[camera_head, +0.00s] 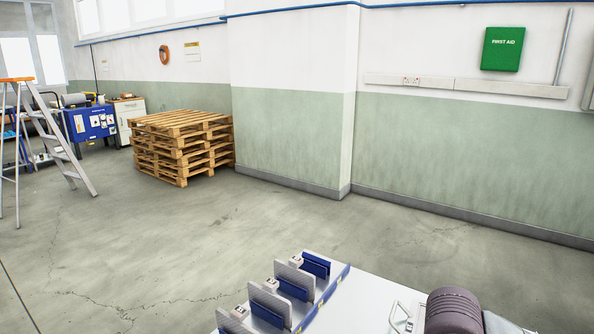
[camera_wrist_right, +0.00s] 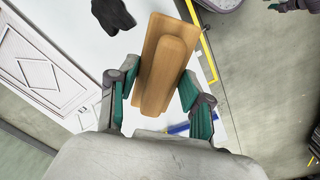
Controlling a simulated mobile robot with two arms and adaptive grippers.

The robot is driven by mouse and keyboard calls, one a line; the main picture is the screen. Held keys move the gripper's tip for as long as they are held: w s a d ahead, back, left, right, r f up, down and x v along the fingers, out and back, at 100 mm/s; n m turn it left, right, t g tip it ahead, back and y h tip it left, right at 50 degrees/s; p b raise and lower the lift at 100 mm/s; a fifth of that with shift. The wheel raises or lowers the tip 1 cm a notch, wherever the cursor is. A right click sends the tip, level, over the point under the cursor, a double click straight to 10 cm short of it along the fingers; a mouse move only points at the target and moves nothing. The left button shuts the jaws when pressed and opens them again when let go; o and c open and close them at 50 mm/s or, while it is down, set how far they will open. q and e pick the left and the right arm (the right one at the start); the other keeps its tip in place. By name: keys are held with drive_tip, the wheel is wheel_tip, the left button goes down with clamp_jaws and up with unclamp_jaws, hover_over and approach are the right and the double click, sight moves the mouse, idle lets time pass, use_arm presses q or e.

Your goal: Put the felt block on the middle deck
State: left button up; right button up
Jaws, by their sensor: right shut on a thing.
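In the right wrist view, a tan wooden block (camera_wrist_right: 179,40) with a rounded raised grip lies between the two teal-padded fingers of my right gripper (camera_wrist_right: 160,92). The gripper is shut on it. It looks like the felt block, though no felt face shows. A white surface lies beneath it. A dark shape (camera_wrist_right: 292,4), cut off at the top right of that view, may be my left gripper; its jaws cannot be made out. Neither gripper shows in the head view. I cannot pick out the middle deck in either view.
In the head view, a rack of blue and grey plates (camera_head: 290,287) stands on a white top with a dark ribbed cylinder (camera_head: 453,311). Pallets (camera_head: 182,145) and a stepladder (camera_head: 60,150) stand farther off; the floor between is clear. A black crumpled item (camera_wrist_right: 112,15) lies near the wooden block.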

drive_tip(key=shift+s+a+r+m, duration=0.15)
drive_tip(key=shift+s+r+m, duration=0.1)
drive_tip(key=shift+s+m, duration=0.3)
drive_tip(key=shift+s+a+r+m, duration=0.15)
drive_tip(key=shift+s+r+m, duration=0.05)
drive_tip(key=shift+s+m, duration=0.3)
drive_tip(key=shift+w, duration=0.1)
